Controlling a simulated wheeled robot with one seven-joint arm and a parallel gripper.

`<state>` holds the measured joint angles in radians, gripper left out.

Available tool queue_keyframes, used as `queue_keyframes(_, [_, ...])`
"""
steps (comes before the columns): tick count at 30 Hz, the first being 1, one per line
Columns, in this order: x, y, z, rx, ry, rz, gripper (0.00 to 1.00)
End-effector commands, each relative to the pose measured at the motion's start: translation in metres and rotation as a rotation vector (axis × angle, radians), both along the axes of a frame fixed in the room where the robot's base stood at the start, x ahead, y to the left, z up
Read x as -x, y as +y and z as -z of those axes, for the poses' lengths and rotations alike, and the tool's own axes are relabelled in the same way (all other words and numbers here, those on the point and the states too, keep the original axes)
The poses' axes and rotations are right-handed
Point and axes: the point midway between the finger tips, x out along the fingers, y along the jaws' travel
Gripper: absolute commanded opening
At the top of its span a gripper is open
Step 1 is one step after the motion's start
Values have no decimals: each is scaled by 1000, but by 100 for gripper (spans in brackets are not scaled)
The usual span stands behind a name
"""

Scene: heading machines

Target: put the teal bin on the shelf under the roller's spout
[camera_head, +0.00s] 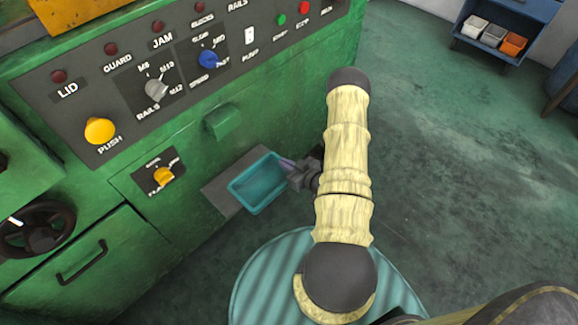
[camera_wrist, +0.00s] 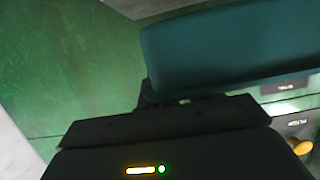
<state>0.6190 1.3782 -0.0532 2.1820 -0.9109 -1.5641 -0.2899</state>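The teal bin (camera_head: 258,182) is an open, empty-looking tray low beside the green machine. It overlaps the right part of the grey shelf (camera_head: 221,195); whether it rests on it or hangs just above, I cannot tell. The short green spout (camera_head: 222,119) juts from the machine front, above and left of the bin. My gripper (camera_head: 288,166) meets the bin's right rim and appears shut on it; the fingertips are small and partly hidden. In the wrist view the bin (camera_wrist: 235,45) fills the upper right, right against my gripper (camera_wrist: 150,93).
The green machine's panel (camera_head: 160,75) with knobs and buttons runs along the left. A handwheel (camera_head: 36,229) sticks out at the lower left. A blue rack (camera_head: 508,30) with small bins stands at the far right. The floor between is clear.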

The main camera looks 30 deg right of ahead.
Motion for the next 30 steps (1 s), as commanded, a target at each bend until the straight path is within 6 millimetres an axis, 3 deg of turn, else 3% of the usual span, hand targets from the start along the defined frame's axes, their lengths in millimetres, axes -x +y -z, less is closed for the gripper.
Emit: queue_keyframes(30, [-77,25,19,-1,-4,1,0])
